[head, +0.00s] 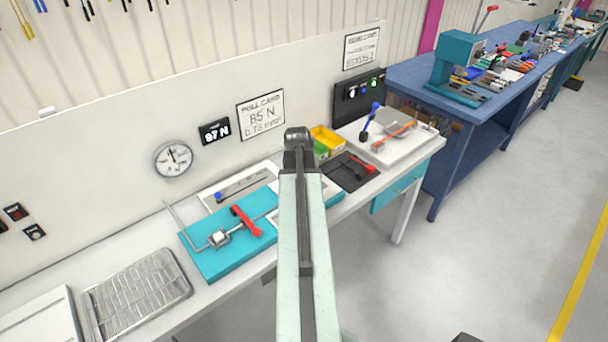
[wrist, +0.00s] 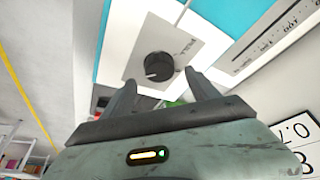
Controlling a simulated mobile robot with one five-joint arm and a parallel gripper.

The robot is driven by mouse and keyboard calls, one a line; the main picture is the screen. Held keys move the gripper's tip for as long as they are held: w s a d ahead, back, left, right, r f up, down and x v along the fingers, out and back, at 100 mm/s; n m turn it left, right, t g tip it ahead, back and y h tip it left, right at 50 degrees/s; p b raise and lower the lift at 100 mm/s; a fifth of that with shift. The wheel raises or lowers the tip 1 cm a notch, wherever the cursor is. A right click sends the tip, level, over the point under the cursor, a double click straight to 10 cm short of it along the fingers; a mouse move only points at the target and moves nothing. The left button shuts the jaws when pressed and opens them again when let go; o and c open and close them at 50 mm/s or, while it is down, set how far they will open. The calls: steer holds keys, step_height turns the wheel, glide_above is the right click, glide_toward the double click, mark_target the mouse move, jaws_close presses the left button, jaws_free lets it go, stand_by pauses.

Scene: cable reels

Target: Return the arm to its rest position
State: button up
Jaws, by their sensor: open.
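In the wrist view my gripper (wrist: 160,79) shows two dark fingers spread apart, with nothing held between them. A round black knob (wrist: 153,66) on a light plate (wrist: 183,48) with partly legible lettering appears beyond the fingertips, apart from them as far as I can tell. In the head view my pale green arm reaches forward over the bench edge. Its dark far end is raised in front of the bench, and the fingers are hidden there.
The white bench (head: 225,290) holds a teal fixture (head: 207,263) with a red lever (head: 246,221), a wire rack (head: 137,292), yellow and green bins (head: 327,139) and a black tray (head: 342,181). A blue bench (head: 437,122) stands at right. The grey floor at right is clear.

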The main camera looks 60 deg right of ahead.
steer(key=p+v, duration=0.2)
steer(key=v, duration=0.2)
steer(key=shift+f, duration=0.1)
